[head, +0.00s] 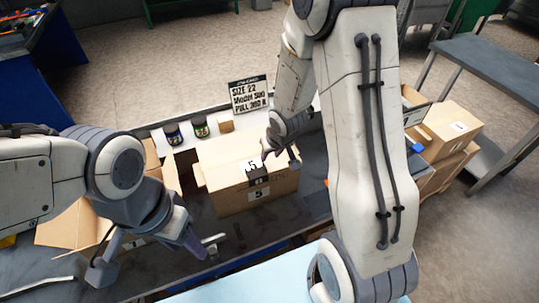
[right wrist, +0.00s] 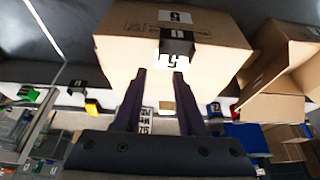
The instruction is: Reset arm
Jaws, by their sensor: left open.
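My left gripper (head: 150,262) is at the lower left in the head view. It is open, its fingers wide apart, with nothing visible between them. It is in front of an open cardboard box (head: 62,226) and partly hides it. My right gripper (head: 281,158) is over a closed cardboard box (head: 235,196) marked 5, in the middle of the bench. In the right wrist view its fingers (right wrist: 160,75) are apart and point at this box (right wrist: 125,52). I see nothing held between them. I cannot tell whether they touch the box.
A sign (head: 248,94) and two dark jars (head: 173,134) (head: 200,127) stand behind the box. More cardboard boxes (head: 447,129) are stacked at the right, near a grey table (head: 495,66). A pale blue surface (head: 262,283) is in front.

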